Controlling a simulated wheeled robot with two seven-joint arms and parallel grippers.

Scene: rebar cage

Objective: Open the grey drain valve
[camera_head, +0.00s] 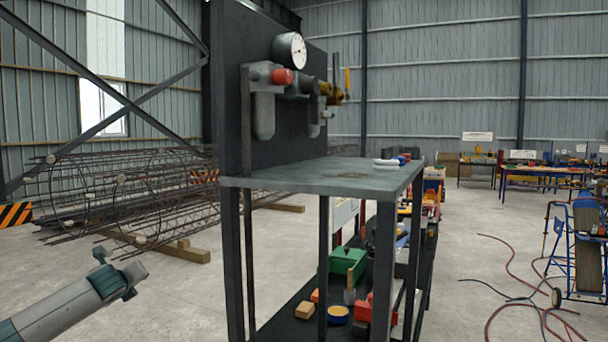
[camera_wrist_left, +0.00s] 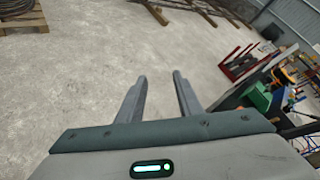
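A compressed-air unit is mounted on the dark upright panel (camera_head: 285,110) above the bench. It has a grey body with a red knob (camera_head: 282,76), a hanging grey bowl (camera_head: 264,116), a round white gauge (camera_head: 290,50) and brass-coloured fittings (camera_head: 331,93). A second, smaller grey bowl (camera_head: 314,122) hangs to the right. I cannot make out which part is the grey drain valve at this size. My left gripper (camera_head: 122,270) is low at the left, well apart from the panel. In the left wrist view its two fingers (camera_wrist_left: 158,85) are spread with only floor between them.
The bench top (camera_head: 320,178) juts out in front of the panel, with a lower shelf (camera_head: 300,325) holding a green toolbox (camera_head: 347,264) and tools. A rebar cage (camera_head: 120,195) lies at the left. Hoses (camera_head: 510,270) lie on the floor at the right. The floor around my left gripper is clear.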

